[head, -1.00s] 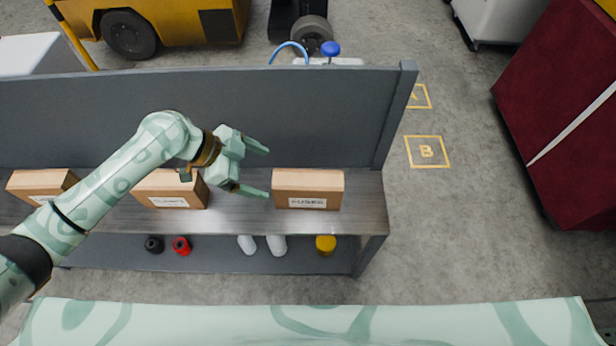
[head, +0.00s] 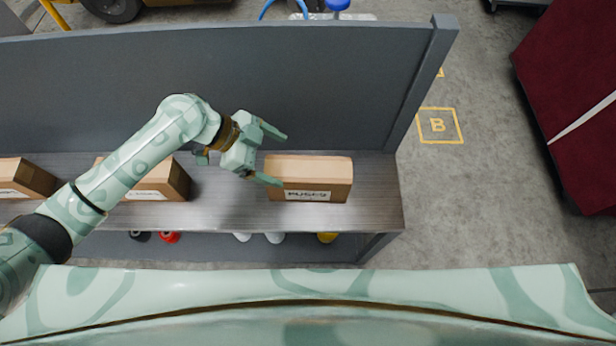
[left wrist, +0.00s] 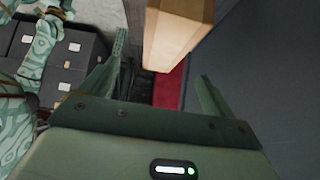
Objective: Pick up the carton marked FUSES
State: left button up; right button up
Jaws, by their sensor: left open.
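The carton marked FUSES (head: 309,172) is a brown box with a white label on its front, resting on the shelf (head: 372,200) near its right end. My left gripper (head: 282,158) is open at the carton's left end, its two fingers pointing right. In the head view the fingertips overlap the carton's left edge or lie just beside it; contact cannot be told. In the left wrist view the carton (left wrist: 177,35) lies ahead, beyond the open fingers (left wrist: 160,70), with nothing between them. My right gripper is not in view.
Another labelled carton (head: 173,178) stands left on the shelf under my left arm, and one more (head: 25,178) at the far left. A grey back panel (head: 330,90) rises behind the shelf. Bottles and rolls sit on the lower level. Open floor lies to the right.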

aim_at(306, 168)
pick_arm(q)
jog(key=b+x, duration=0.1)
jog(key=x, duration=0.6)
jog(key=shift+f+b, duration=0.1)
jog(key=shift+b, duration=0.25)
jog(key=x, duration=0.1)
jog(key=b+x, duration=0.1)
jog(key=x, duration=0.1)
jog(key=b+x, duration=0.1)
jog(key=x, duration=0.1)
jog(key=shift+w, duration=0.4)
jog(key=c, duration=1.5)
jog(key=shift+r, duration=0.25)
jog(key=shift+c, duration=1.3)
